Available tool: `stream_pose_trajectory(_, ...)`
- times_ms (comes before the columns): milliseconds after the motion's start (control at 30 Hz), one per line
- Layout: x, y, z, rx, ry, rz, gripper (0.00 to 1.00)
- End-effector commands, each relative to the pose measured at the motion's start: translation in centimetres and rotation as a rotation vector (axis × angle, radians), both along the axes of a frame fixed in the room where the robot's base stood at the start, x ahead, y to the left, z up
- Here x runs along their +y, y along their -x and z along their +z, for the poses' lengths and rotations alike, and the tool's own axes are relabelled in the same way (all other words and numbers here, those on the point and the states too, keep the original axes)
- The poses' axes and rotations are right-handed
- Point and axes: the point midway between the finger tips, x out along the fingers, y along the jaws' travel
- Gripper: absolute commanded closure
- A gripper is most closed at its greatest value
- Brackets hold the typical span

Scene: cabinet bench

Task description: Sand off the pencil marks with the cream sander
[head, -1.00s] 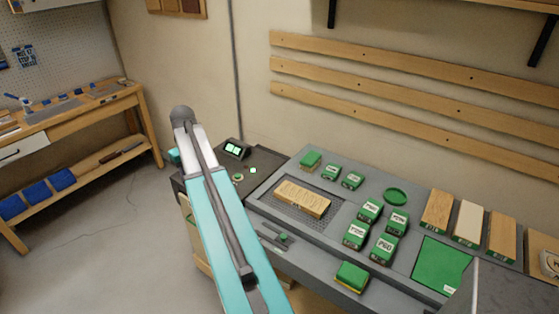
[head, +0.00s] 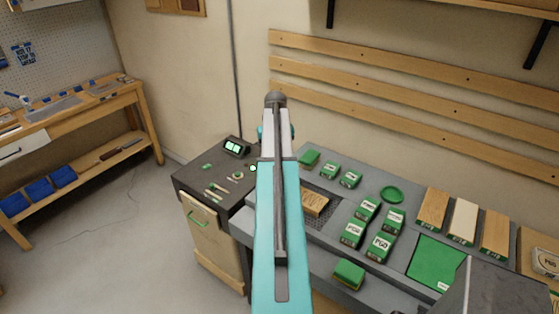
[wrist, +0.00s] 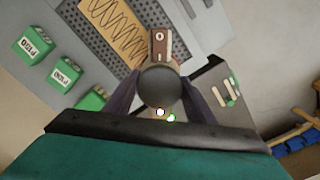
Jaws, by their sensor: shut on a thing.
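The wooden board (head: 313,202) lies on a dark perforated panel in the bench, partly hidden by my arm in the head view. In the wrist view the board (wrist: 104,22) carries dark looping pencil marks. My gripper (wrist: 160,90) is shut on the sander, whose dark round top and brown-and-cream end (wrist: 160,46) show in the wrist view. The sander's end overlaps the board's near edge in that view; I cannot tell whether they touch.
Several green labelled blocks (head: 367,208) stand right of the board, with a green round lid (head: 392,194) behind them. A green-and-yellow block (head: 349,273) sits at the bench's front edge. Wooden samples (head: 463,221) stand farther right. A dark side bench (head: 213,176) holds small tools.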

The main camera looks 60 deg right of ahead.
Motion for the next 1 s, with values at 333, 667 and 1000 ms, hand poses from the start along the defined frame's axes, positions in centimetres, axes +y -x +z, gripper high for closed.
stream_pose_trajectory(333, -1.5, 1.9, 0.1, -0.001, 0.002, -0.047, 0.74)
stream_pose_trajectory(667, -1.5, 1.9, -0.2, -0.001, 0.001, -0.046, 0.74)
stream_pose_trajectory(1000, -1.6, 2.0, -3.1, -0.001, 0.001, -0.049, 0.74)
